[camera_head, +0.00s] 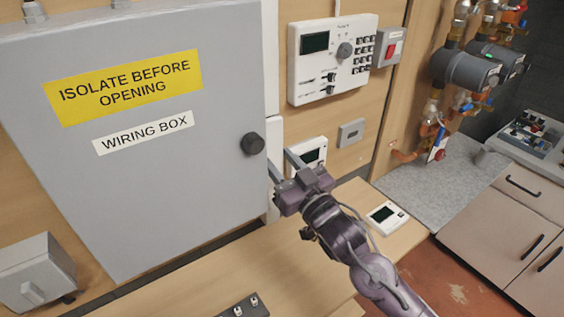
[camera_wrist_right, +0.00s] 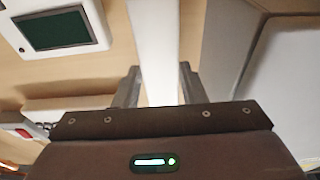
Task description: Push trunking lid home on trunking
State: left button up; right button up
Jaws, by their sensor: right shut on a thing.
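A white upright strip (camera_head: 273,135) runs along the right side of the grey wiring box in the head view. In the right wrist view the white strip (camera_wrist_right: 153,45) passes between the fingers. I take it for the trunking with its lid, but I cannot tell lid from trunking or see whether they are apart. My right gripper (camera_head: 280,159) is at the strip, beside the box's black knob, with its fingers shut on the strip. In the wrist view my right gripper (camera_wrist_right: 158,85) has a finger on each side of it. My left gripper is not in view.
The wiring box (camera_head: 165,190) with its knob (camera_head: 252,143) stands close left of the gripper. A white thermostat (camera_head: 308,153) is close right on the wall, below a control panel (camera_head: 333,60). A wooden bench (camera_head: 290,265) with a white device (camera_head: 387,216) lies below.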

jog(key=shift+w+a, duration=0.2)
jog(key=shift+w, duration=0.1)
dwell(0.7)
jog(key=o, duration=0.7)
jog(key=shift+s+d, duration=0.1)
jog(key=shift+s+d, duration=0.1)
jog(key=shift+s, duration=0.05)
jog(key=shift+s+d+p, duration=0.3)
jog(key=shift+s+d, duration=0.1)
jog(key=shift+s, duration=0.1)
jog(key=shift+s+d+p, duration=0.95)
jog(key=shift+s+d, duration=1.45)
jog(key=shift+d, duration=0.25)
jog(key=shift+s+d+p, duration=0.9)
jog(key=shift+s+d, duration=1.5)
jog(key=shift+d, duration=0.25)
